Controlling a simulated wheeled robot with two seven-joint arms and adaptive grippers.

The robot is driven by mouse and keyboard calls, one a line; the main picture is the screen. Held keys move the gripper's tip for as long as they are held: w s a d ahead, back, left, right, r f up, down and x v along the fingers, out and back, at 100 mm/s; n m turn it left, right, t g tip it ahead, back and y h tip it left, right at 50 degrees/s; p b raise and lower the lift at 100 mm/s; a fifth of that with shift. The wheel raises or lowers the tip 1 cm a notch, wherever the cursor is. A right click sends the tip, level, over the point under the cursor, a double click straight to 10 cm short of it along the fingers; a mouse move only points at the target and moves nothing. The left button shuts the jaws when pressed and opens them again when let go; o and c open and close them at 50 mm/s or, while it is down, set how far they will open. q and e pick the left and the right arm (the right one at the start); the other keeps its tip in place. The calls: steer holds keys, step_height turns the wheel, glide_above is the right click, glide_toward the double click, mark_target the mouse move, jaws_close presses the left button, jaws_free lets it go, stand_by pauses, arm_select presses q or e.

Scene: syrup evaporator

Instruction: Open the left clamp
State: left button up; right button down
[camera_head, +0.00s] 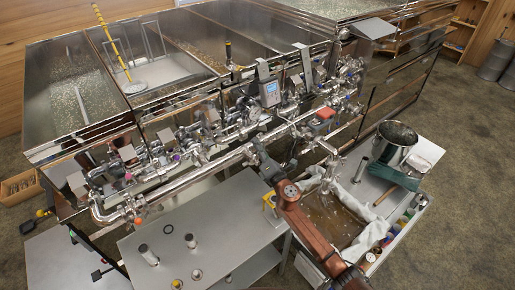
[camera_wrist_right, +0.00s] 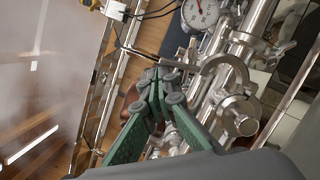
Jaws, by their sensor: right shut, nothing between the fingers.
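My right gripper (camera_head: 257,147) is over the front pipework in the head view, at the end of my brown arm from the bottom. In the right wrist view its green fingers (camera_wrist_right: 158,88) are shut with nothing between them. A curved silver fitting (camera_wrist_right: 228,64), possibly part of a clamp, is just right of the fingertips; I cannot tell whether they touch. A round pipe fitting (camera_wrist_right: 240,116) lies below it. Several clamped joints line the long front pipe (camera_head: 190,178); I cannot tell which is the left clamp. My left gripper is not in view.
The steel evaporator (camera_head: 84,135) stands behind the pipes. A dial gauge (camera_wrist_right: 200,12) is near my fingers. A metal table (camera_head: 215,215) holds small parts. A basin (camera_head: 335,220) with cloth and a steel bucket (camera_head: 394,143) are at right.

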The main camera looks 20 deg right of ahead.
steer(key=shift+w+d+r, duration=0.1)
steer(key=shift+d, duration=0.35)
steer(key=shift+w+d+r, duration=0.1)
steer(key=shift+d, duration=0.35)
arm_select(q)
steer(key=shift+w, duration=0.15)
arm_select(e)
steer(key=shift+d, duration=0.15)
